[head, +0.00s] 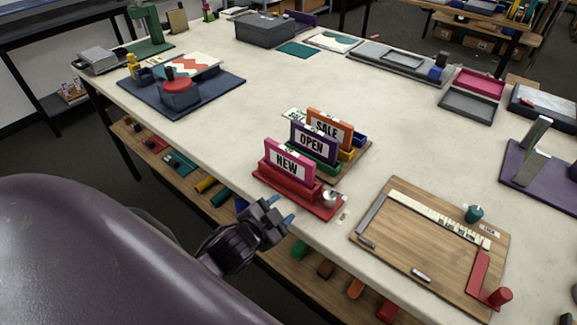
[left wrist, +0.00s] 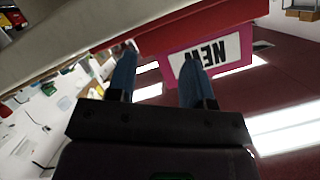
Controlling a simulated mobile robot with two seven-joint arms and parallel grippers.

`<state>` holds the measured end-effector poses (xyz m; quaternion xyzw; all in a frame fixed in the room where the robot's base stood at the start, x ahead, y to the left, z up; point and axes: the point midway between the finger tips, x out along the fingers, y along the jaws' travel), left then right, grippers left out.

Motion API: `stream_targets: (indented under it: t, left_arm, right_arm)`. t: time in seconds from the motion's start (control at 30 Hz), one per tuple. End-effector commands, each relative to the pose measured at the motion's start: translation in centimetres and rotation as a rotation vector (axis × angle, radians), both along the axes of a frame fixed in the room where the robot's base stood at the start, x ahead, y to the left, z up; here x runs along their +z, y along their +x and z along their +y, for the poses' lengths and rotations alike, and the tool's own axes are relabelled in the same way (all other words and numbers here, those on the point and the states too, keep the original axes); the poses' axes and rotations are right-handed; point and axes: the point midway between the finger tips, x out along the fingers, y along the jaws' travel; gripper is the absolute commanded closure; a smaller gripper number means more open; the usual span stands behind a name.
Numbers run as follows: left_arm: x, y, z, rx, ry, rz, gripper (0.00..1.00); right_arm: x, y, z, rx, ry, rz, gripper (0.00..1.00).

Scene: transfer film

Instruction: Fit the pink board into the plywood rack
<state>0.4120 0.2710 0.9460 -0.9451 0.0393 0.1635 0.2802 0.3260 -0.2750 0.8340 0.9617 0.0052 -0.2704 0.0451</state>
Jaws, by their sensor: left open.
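The pink board (head: 289,162), marked NEW, stands upright in a red holder (head: 330,207) near the table's front edge. It also shows in the left wrist view (left wrist: 234,52), beyond the fingers. The plywood rack (head: 350,168) is just behind it, with green, yellow and blue blocks on its base. A purple OPEN board (head: 313,144) and an orange SALE board (head: 328,128) stand upright there; the pink board partly hides the rack. My left gripper (head: 279,210) is open and empty, in front of the red holder and apart from the pink board. My right gripper is not in view.
A small silver ball-shaped thing (head: 329,197) is at the red holder's right end. A wooden board with a ruler and red handle (head: 430,255) lies to the right. A navy mat (head: 215,92) lies to the left. Bare table lies between the mat and rack.

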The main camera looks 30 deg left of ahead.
Motion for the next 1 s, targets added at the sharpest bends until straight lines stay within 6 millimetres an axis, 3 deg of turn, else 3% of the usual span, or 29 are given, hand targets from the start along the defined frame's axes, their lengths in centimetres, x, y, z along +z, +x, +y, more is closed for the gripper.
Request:
stream_targets:
  t: [0.17, 0.3, 0.4, 0.53, 0.63, 0.77, 0.87, 0.97, 1.0]
  left_arm:
    - [4.3, 3.4, -1.7, -0.155, 0.2, -0.223, 0.53]
    - [9.1, 6.0, -4.7, -0.345, 0.446, -0.487, 0.53]
    - [12.5, 7.0, -7.7, -0.521, 0.668, -0.718, 0.53]
    - [15.2, 6.8, -11.5, -0.76, 0.96, -1.006, 0.53]
    - [15.8, 6.1, -13.6, -0.959, 1.185, -1.211, 0.53]
    - [15.0, 5.4, -14.8, -1.242, 1.474, -1.445, 0.53]
    - [13.6, 5.3, -14.0, -1.487, 1.689, -1.587, 0.53]
    - [12.3, 5.8, -11.7, -1.765, 1.886, -1.678, 0.53]
    - [11.9, 6.2, -10.4, 1.812, -1.881, 1.629, 0.53]
  right_arm:
    - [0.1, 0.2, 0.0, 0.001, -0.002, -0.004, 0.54]
    - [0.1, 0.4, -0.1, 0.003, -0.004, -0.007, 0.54]
    - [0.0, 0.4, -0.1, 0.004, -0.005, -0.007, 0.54]
    - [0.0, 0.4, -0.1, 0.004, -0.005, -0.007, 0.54]
    - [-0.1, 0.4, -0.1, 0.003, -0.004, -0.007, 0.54]
    - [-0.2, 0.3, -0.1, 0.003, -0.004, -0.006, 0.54]
    - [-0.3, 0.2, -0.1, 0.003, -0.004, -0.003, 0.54]
    - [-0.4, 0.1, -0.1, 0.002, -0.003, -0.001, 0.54]
    - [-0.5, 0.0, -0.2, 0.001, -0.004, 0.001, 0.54]
